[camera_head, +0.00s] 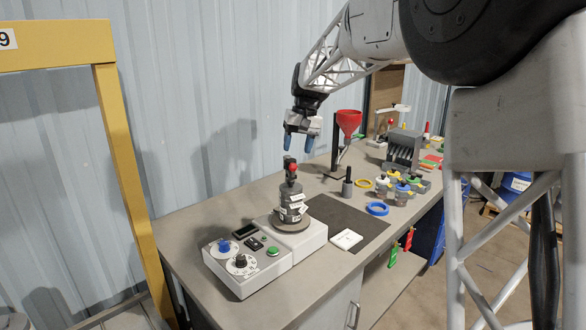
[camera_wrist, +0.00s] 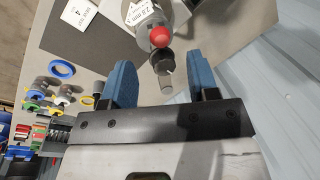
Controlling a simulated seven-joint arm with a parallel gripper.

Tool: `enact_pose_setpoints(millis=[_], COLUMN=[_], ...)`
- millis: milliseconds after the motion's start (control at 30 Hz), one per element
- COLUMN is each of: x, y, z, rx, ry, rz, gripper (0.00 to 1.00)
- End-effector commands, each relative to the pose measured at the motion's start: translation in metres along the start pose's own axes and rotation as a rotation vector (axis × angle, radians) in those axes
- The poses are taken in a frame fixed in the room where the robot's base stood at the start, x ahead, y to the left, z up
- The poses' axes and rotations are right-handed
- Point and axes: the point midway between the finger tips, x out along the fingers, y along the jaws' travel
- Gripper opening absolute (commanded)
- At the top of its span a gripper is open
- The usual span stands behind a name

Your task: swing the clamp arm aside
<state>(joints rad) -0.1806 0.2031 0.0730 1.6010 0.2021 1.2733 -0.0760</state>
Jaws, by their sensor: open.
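A grey cylindrical stack (camera_head: 290,207) with white labels stands on a round plate on a pale machine (camera_head: 300,240). On top is a dark clamp piece (camera_head: 289,161) with a red ball knob (camera_head: 293,168); I cannot tell its full shape. In the wrist view the red knob (camera_wrist: 160,37) lies beyond the fingertips, with a dark round part and short grey lever (camera_wrist: 165,80) nearer, between the blue fingers in the picture. My gripper (camera_head: 299,146) is open, pointing down just above the clamp. It also shows in the wrist view (camera_wrist: 162,75), with no visible contact.
The machine's panel has blue and black dials (camera_head: 240,262) and a green button (camera_head: 272,252). A white card (camera_head: 346,239) lies on the dark mat (camera_head: 350,217). A red funnel (camera_head: 348,122), blue ring (camera_head: 377,209) and small parts stand to the right. A wall is behind.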

Motion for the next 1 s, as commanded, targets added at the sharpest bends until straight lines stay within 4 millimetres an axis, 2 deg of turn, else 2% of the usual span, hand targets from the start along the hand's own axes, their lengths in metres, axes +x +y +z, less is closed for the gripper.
enact_pose_setpoints(millis=[600, 1000], x=[0.064, 0.072], y=[0.0, 0.0], z=[0.0, 0.0], rx=[0.0, 0.0], ry=[-0.001, 0.0], rz=[0.0, 0.0], gripper=[0.54, 0.54])
